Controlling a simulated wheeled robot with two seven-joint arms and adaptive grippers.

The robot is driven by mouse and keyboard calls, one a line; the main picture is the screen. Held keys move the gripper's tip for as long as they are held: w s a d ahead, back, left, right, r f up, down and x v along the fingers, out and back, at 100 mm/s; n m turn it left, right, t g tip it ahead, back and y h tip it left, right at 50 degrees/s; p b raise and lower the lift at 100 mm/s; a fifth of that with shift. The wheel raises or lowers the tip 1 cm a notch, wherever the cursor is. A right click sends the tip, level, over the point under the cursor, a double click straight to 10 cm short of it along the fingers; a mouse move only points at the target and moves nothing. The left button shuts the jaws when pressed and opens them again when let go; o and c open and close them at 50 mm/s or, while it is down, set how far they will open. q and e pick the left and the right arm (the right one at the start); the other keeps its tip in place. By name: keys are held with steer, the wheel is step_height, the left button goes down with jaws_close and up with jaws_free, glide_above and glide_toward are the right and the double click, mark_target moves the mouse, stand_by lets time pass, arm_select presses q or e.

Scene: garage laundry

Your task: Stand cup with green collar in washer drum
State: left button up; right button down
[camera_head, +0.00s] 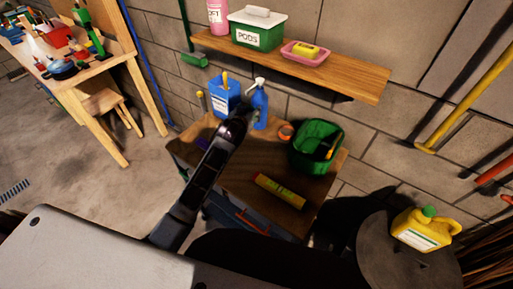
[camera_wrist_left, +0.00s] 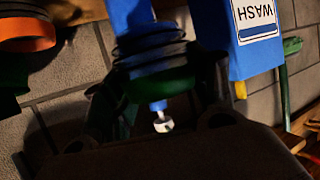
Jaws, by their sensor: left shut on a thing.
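My left gripper (camera_head: 243,110) is over the back of a wooden-topped cabinet (camera_head: 235,180), beside a blue spray bottle (camera_head: 260,106). In the left wrist view the gripper (camera_wrist_left: 155,100) is shut on a dark ribbed piece with a green band, the cup with green collar (camera_wrist_left: 150,60). The cup is dim and partly hidden by the fingers. In the head view I cannot make out the cup. No washer drum shows in either view. My right gripper is not in view.
An orange-collared piece (camera_head: 286,131) stands near a green bin (camera_head: 303,160). A blue WASH box (camera_head: 219,104) stands behind the arm. A shelf (camera_head: 340,78) overhangs the back. A yellow jug (camera_head: 420,234) is on the right.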

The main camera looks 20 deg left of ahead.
arm_select(q)
steer(key=shift+f, duration=3.15)
steer(key=shift+f, duration=0.1)
steer(key=shift+f, duration=1.75)
steer(key=shift+f, duration=0.1)
steer(key=o, duration=0.8)
steer(key=shift+v, duration=6.05)
